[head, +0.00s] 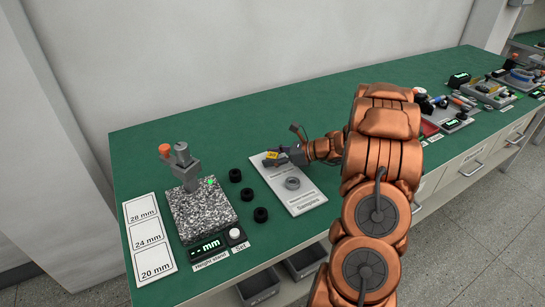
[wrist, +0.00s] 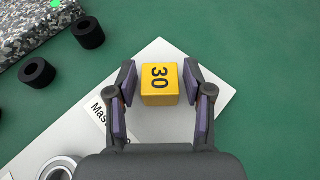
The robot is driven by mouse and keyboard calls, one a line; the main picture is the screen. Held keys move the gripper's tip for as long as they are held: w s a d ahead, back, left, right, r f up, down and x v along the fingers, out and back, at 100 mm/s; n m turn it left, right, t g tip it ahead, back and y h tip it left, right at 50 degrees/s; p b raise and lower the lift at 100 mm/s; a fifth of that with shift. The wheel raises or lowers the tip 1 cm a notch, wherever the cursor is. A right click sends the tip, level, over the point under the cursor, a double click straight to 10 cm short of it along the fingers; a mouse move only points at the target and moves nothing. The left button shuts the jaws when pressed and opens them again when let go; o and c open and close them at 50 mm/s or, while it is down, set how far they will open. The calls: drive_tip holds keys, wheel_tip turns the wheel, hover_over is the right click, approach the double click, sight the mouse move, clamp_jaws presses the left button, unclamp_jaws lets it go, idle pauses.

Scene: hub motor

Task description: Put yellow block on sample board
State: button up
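The yellow block (wrist: 160,84), marked 30, lies on the light grey sample board (wrist: 145,58) near one corner of it. My gripper (wrist: 160,88) is open, with one finger on each side of the block. Small gaps show between the fingers and the block. In the head view, the yellow block (head: 271,155) shows at the far end of the sample board (head: 307,203), partly hidden by my gripper (head: 280,157). A grey ring (head: 292,183) sits on the same board, and its edge shows in the wrist view (wrist: 57,170).
A speckled height stand (head: 203,214) with a display stands left of the board. Several black rings (head: 235,175) lie between them. Height cards (head: 149,238) lie at the far left. Other tools (head: 460,105) are at the right end of the green table.

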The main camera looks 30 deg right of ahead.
drive_tip(key=shift+o, duration=0.3)
drive_tip(key=shift+r, duration=0.15)
drive_tip(key=shift+s+d+r, duration=0.15)
drive_tip(key=shift+s+d, duration=0.05)
drive_tip(key=shift+s, duration=0.05)
drive_tip(key=b+v, duration=0.1)
drive_tip(key=v, duration=1)
drive_tip(key=shift+s+r, duration=0.1)
drive_tip(key=s+a+r+n+g, duration=0.1)
drive_tip(key=s+a+n+g, duration=0.25)
drive_tip(key=a, duration=0.55)
drive_tip(key=s+a+r+n+g, duration=0.1)
drive_tip(key=s+a+n+g, duration=0.15)
drive_tip(key=a+n, duration=0.45)
drive_tip(key=s+a+r+n+g, duration=0.2)
drive_tip(key=a+g, duration=0.1)
drive_tip(key=a, duration=0.7)
drive_tip(key=s+a+n+g+h, duration=0.35)
drive_tip(key=s+a+n, duration=0.4)
drive_tip(key=s, duration=0.45)
drive_tip(key=s+d+n+h, duration=0.2)
drive_tip(key=s+n+h, duration=0.3)
drive_tip(key=s+n, duration=0.3)
drive_tip(key=shift+s+d, duration=0.2)
drive_tip(key=shift+s, duration=0.55)
